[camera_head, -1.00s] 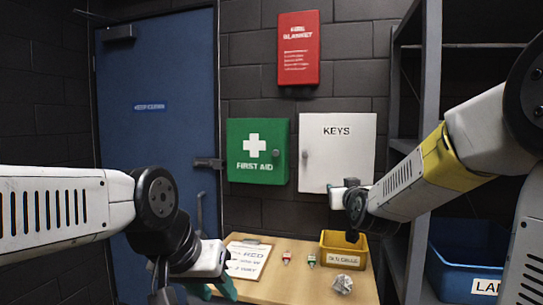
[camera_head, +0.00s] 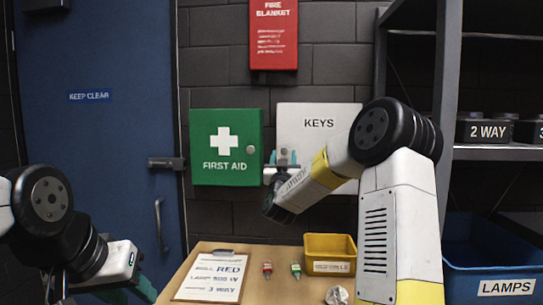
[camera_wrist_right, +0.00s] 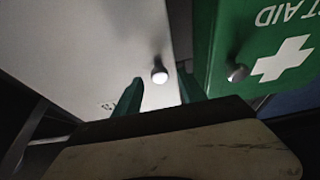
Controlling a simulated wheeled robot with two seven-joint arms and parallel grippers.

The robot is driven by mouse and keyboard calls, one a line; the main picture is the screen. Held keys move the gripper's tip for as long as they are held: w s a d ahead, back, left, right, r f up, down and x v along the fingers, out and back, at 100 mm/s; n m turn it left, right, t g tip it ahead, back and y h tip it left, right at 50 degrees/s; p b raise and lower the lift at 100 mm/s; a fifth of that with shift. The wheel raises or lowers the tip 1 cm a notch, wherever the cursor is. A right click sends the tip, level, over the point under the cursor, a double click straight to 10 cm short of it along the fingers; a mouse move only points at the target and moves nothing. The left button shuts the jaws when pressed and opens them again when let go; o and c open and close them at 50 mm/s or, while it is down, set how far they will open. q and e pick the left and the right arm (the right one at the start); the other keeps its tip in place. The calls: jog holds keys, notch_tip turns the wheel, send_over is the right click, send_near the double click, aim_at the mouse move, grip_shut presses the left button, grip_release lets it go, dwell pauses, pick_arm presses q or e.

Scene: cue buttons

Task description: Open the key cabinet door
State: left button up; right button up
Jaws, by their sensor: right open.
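The white key cabinet (camera_head: 345,112), marked KEYS, hangs on the wall with its door closed; my right arm covers its lower part in the head view. Its round knob (camera_wrist_right: 159,74) shows in the right wrist view near the door's edge. My right gripper (camera_head: 283,156) is at the cabinet's left edge, in front of the door. In the right wrist view its two teal fingers (camera_wrist_right: 160,92) are apart, with the knob just beyond and between their tips, not clearly touched. My left gripper (camera_head: 143,288) is low at the left, left of the table, partly cut off; its jaw gap is unclear.
The green first aid cabinet (camera_head: 226,167), with its own knob, is close to the left of the right gripper. A red fire blanket box (camera_head: 274,35) hangs above. A table with a clipboard (camera_head: 211,277) and yellow bin (camera_head: 329,248) is below; shelving (camera_head: 450,75) stands right.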

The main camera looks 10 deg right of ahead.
jog(key=shift+x, duration=0.85)
grip_shut()
dwell(0.8)
